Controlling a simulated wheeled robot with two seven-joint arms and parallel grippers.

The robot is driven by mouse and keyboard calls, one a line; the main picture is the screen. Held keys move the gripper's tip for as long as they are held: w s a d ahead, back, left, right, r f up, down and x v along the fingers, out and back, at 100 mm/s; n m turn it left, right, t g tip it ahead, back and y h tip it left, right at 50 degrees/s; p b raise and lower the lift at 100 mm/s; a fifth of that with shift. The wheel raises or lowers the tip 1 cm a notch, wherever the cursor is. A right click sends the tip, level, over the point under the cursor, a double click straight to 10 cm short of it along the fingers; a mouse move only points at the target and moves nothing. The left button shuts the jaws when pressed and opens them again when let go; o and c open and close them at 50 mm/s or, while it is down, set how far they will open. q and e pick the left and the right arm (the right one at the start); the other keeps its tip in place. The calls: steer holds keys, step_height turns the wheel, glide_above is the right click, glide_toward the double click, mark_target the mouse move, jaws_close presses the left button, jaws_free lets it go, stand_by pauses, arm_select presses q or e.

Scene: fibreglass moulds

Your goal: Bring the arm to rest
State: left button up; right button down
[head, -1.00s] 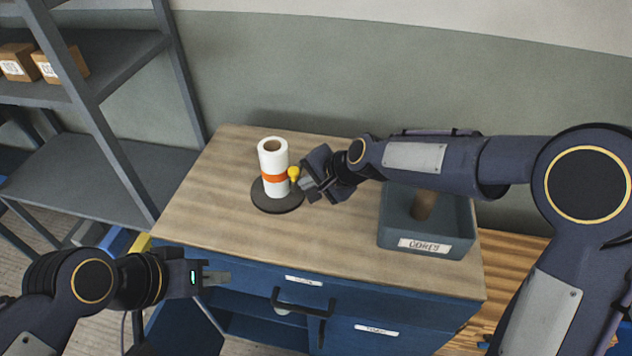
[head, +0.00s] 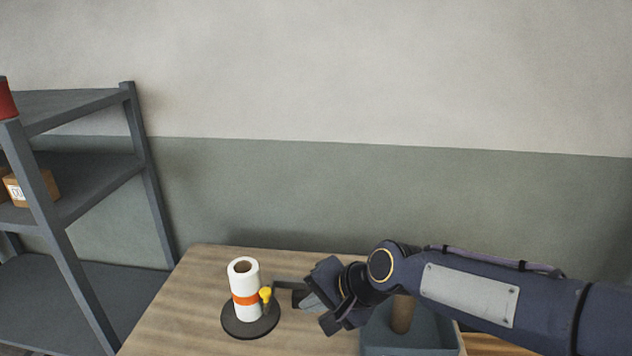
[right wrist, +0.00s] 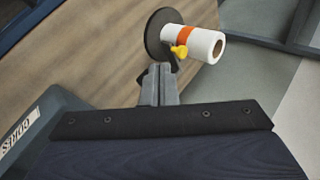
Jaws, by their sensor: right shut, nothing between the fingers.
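My right gripper (head: 292,292) is over the wooden bench top, just right of a white roll (head: 242,301) with an orange band. It is shut and holds nothing. In the right wrist view the closed fingers (right wrist: 160,84) point toward the roll (right wrist: 202,44), with a small gap visible between them. The roll stands upright on a dark round base (head: 250,321), and a yellow knob (head: 266,294) sticks out at its side. My right arm comes in from the right. My left gripper is outside the head view.
A grey bin (head: 405,341) holding a brown tube (head: 402,313) stands under my right forearm; its label shows in the right wrist view (right wrist: 20,135). Grey shelving (head: 88,180) stands at the left with a small box (head: 38,187). The wall is behind the bench (head: 170,300).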

steer(key=s+d+r+n+h, duration=0.1)
steer(key=s+d, duration=0.2)
steer(key=d, duration=0.4)
steer(key=s+d, duration=0.4)
steer(key=d, duration=0.2)
steer(key=s+d+f+n+h, duration=0.1)
steer(key=s+d+f, duration=0.1)
steer(key=s+d, duration=0.2)
steer(key=s+d+f+n+t+h, duration=0.1)
steer(key=s+d+f+n, duration=0.1)
steer(key=s+d, duration=0.3)
steer(key=s+f, duration=0.1)
steer(key=s, duration=0.3)
steer(key=shift+s, duration=0.4)
steer(key=shift+s+d, duration=0.1)
